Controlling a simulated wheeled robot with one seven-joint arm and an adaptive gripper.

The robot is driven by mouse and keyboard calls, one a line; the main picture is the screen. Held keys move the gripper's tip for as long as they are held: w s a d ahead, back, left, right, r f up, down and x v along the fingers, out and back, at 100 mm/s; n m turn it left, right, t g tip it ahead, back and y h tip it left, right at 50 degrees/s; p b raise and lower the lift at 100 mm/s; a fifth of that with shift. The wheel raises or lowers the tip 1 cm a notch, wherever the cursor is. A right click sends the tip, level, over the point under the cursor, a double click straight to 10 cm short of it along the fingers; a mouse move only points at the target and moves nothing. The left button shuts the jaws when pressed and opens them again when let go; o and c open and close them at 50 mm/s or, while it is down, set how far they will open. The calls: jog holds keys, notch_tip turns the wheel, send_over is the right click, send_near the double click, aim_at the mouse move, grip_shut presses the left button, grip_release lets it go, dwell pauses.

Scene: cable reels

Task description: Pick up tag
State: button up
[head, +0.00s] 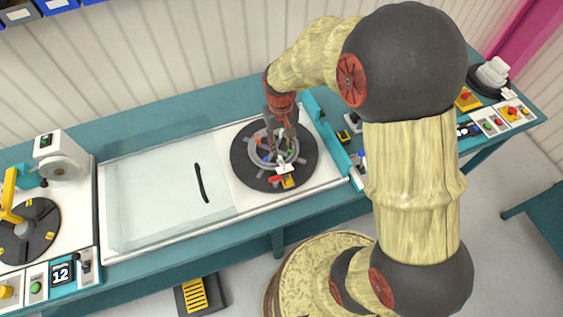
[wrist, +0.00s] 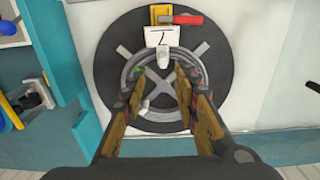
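The tag (wrist: 162,36) is a small white card with a dark mark, at the far edge of a grey cable coil (wrist: 127,72) in the wrist view. It also shows in the head view (head: 283,169), at the near edge of the coil. The coil lies on a round black disc (wrist: 105,55). My gripper (wrist: 160,82) is open, its two fingers apart over the coil, with the tag beyond the fingertips and not between them. In the head view my gripper (head: 280,138) is above the disc, and its fingers partly hide the coil.
A red-handled tool (wrist: 188,19) and a yellow piece (wrist: 160,12) lie close beside the tag. A black strip (head: 201,183) lies on the clear panel (head: 150,190) left of the disc. A teal upright (head: 330,140) stands right of the disc.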

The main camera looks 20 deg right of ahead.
aim_at(280, 156)
jog(key=f, duration=0.2)
jog(key=f+b, duration=0.1)
jog(key=f, duration=0.4)
jog(key=shift+w+a+f+b, duration=0.15)
jog(key=shift+w+a+b, duration=0.05)
jog(key=shift+a+b, duration=0.1)
jog(key=shift+c, duration=0.4)
grip_shut()
